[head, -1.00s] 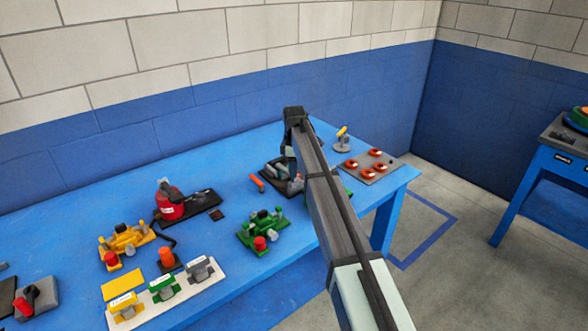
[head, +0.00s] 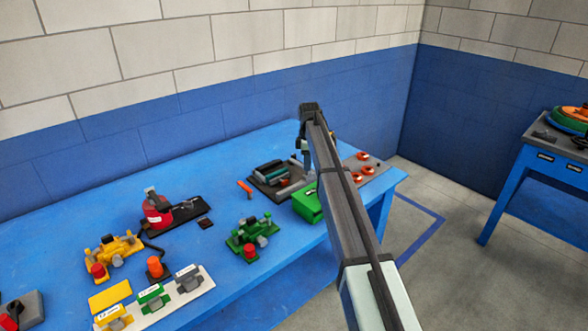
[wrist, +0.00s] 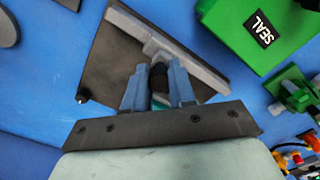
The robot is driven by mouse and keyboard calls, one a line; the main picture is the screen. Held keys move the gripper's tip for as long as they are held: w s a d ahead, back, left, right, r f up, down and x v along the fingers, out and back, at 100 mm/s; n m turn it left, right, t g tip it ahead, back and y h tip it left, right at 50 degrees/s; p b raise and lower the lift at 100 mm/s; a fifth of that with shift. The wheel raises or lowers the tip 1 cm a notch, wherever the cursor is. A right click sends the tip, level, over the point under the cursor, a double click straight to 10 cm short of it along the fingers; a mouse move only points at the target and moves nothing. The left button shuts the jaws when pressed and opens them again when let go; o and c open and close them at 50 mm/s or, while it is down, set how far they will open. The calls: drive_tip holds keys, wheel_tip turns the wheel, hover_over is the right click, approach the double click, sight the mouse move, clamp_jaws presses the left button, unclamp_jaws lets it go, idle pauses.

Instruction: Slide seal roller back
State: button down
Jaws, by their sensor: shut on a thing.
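The seal unit is a dark base plate (head: 262,190) on the blue table in the head view, with a teal and dark roller (head: 270,171) lying across it. A grey bar (head: 291,188) runs along its near side. In the wrist view the dark plate (wrist: 115,65) and grey bar (wrist: 150,38) lie beyond my fingers. My gripper (wrist: 160,82) is shut on a black grip (wrist: 158,75), with a little teal showing below it. The gripper body hides much of the roller there. In the head view my gripper (head: 306,163) is at the unit's right end, partly behind my arm.
A green fixture (head: 250,234) stands nearer, and a grey plate with orange-red rings (head: 372,170) lies to the right. An orange piece (head: 245,188) lies left.

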drive_tip(key=w+d, duration=0.3)
drive_tip(key=shift+w+d, duration=0.25)
drive_tip(key=shift+w, duration=0.05)
drive_tip(key=c, duration=1)
unclamp_jaws()
drive_tip(key=shift+d, duration=0.1)
drive_tip(key=shift+o, duration=0.3)
wheel_tip(320, 180, up, 14)
drive_tip(key=shift+f, duration=0.1)
